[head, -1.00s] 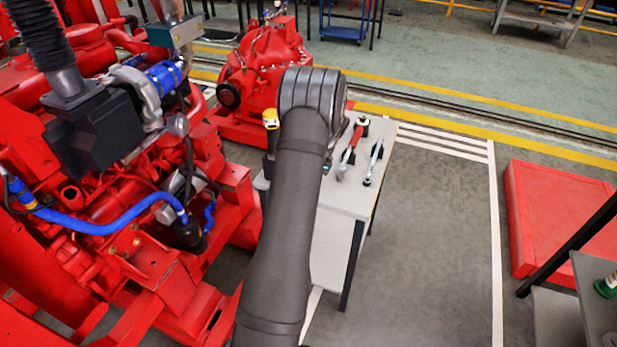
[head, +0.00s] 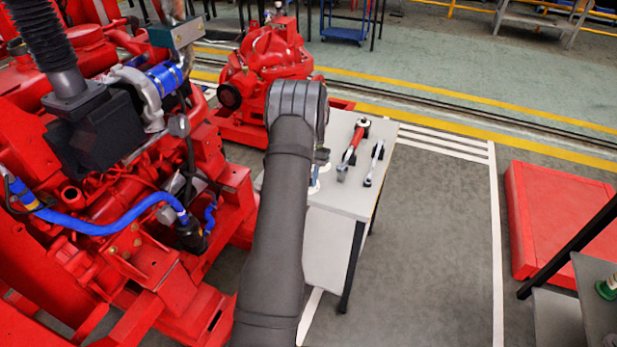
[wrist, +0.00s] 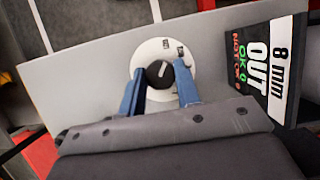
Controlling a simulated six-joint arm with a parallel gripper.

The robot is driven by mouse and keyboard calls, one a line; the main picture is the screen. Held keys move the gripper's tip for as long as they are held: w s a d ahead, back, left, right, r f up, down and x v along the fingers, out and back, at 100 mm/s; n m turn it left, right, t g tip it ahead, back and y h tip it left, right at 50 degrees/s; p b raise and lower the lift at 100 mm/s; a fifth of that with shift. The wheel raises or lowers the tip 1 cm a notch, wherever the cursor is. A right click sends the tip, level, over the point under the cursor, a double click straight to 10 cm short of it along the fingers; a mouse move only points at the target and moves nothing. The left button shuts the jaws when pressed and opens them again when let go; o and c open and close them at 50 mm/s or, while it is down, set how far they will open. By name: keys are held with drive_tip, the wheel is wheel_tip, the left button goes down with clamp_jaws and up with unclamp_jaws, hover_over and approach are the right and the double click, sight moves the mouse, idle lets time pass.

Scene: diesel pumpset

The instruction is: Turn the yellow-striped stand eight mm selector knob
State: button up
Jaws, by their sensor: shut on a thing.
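In the wrist view a black selector knob (wrist: 160,73) with a pale pointer line sits on a round white dial (wrist: 152,52) with small dark labels. My gripper (wrist: 161,82) has its two blue fingers on either side of the knob, shut on it. To the right stands a display panel (wrist: 262,62) reading "8 mm", "OUT", "OK 0" and "NOT OK". No yellow stripe shows on the stand in this view. In the head view my arm hides the knob and most of the gripper.
A grey table (head: 338,200) carries a red-handled tool (head: 352,148) and a smaller wrench-like tool (head: 374,162), right of my arm. The red engine (head: 120,200) with a blue hose stands close on the left. A red pump (head: 265,75) stands behind.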

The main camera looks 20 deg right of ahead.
drive_tip(key=shift+n+g+h, duration=0.3)
drive_tip(key=shift+n, duration=0.9)
drive_tip(key=o, duration=1)
drive_tip(key=shift+w, duration=0.1)
drive_tip(key=v, duration=1.7)
drive_tip(key=shift+w+a+r, duration=0.1)
drive_tip(key=shift+r, duration=0.1)
drive_tip(key=x, duration=1.7)
drive_tip(key=shift+f, duration=0.2)
drive_tip(key=shift+r, duration=0.1)
